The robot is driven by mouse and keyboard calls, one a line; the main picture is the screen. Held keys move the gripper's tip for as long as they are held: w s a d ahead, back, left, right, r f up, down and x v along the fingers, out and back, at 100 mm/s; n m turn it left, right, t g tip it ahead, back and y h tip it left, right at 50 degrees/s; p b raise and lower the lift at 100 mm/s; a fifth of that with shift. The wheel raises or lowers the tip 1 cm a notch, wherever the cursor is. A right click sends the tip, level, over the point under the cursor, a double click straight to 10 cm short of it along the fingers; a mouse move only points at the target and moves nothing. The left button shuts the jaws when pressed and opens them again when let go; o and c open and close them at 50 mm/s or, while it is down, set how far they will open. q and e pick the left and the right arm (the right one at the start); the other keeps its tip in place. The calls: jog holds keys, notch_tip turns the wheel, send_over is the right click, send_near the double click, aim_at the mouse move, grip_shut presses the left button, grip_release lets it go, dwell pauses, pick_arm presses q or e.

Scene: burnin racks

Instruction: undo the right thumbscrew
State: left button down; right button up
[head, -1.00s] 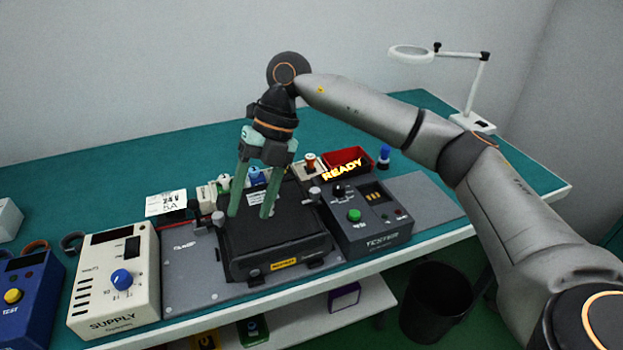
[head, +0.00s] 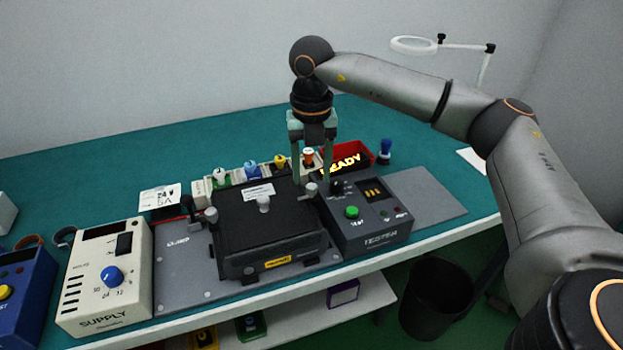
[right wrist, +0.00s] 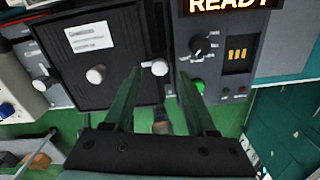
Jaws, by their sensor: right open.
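The black unit (head: 270,235) lies on a grey plate on the bench, with a white label on top and a yellow label on its front. The right thumbscrew (head: 310,190) is a pale knob at its right edge. A middle knob (head: 263,204) and a left knob (head: 211,214) also show. My right gripper (head: 312,182) points down, open and empty, above the right thumbscrew. In the right wrist view the thumbscrew (right wrist: 158,67) appears between the two fingertips (right wrist: 160,72); I cannot tell whether they touch it. My left gripper is not in view.
The tester (head: 370,222) stands close on the right, with a lit READY sign (head: 342,165) behind it. The cream supply box (head: 105,280) is at left. Several coloured-top items and a red bin (head: 357,151) stand behind the unit. A grey mat (head: 425,192) at right is clear.

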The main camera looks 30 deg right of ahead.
jog(key=shift+f, duration=1.4)
jog(key=shift+c, duration=0.4)
grip_shut()
